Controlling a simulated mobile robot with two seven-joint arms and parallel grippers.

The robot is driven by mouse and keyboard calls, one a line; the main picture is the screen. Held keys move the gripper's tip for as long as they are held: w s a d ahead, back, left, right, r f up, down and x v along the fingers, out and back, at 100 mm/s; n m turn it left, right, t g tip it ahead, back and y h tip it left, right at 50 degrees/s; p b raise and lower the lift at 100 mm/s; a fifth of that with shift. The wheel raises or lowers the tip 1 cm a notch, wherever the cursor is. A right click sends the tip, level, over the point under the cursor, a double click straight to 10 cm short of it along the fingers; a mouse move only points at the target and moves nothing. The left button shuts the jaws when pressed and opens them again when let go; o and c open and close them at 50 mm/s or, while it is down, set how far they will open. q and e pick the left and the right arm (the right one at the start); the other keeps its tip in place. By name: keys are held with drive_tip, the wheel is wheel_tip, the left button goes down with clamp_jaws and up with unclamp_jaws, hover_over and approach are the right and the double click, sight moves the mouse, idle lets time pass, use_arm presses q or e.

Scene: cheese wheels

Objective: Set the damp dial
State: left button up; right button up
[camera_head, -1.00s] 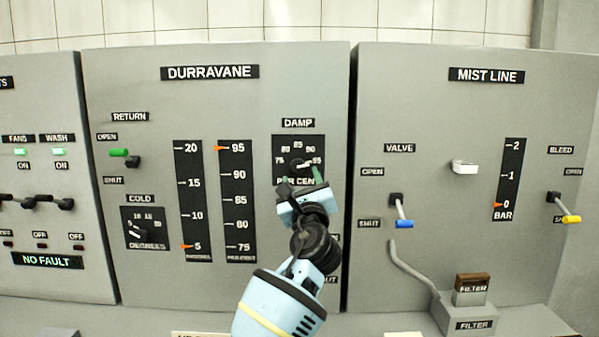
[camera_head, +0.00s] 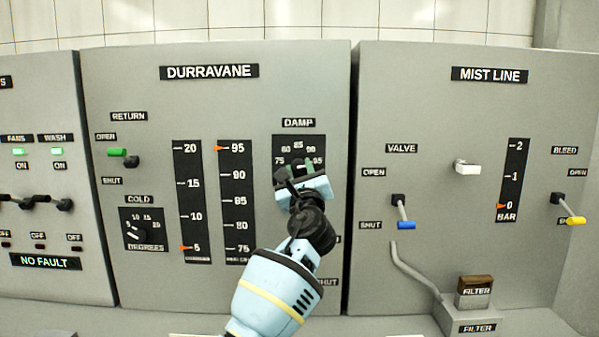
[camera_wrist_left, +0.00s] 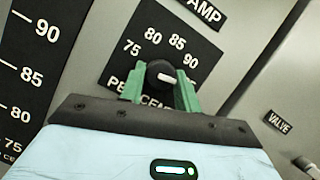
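The damp dial (camera_head: 286,148) is a black square plate on the Durravane panel, under the DAMP label. Its round black knob (camera_wrist_left: 160,75) carries a white pointer, which points right and slightly down in the left wrist view, towards the upper end of the scale. The 95 mark is hidden there by a finger. My left gripper (camera_head: 299,170) is at the dial, with its green fingers (camera_wrist_left: 162,84) one on each side of the knob. They are apart and close to the knob; contact is not clear. My right gripper is not in view.
Right of the gripper stands the Mist Line panel (camera_head: 430,110), with a valve lever (camera_head: 403,212) and a bleed lever (camera_head: 570,212) sticking out. A return lever (camera_head: 131,161) and a cold dial (camera_head: 141,215) lie to the left. The panel face around the dial is free.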

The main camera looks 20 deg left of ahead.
use_arm(q)
drive_tip(key=shift+c, duration=0.9)
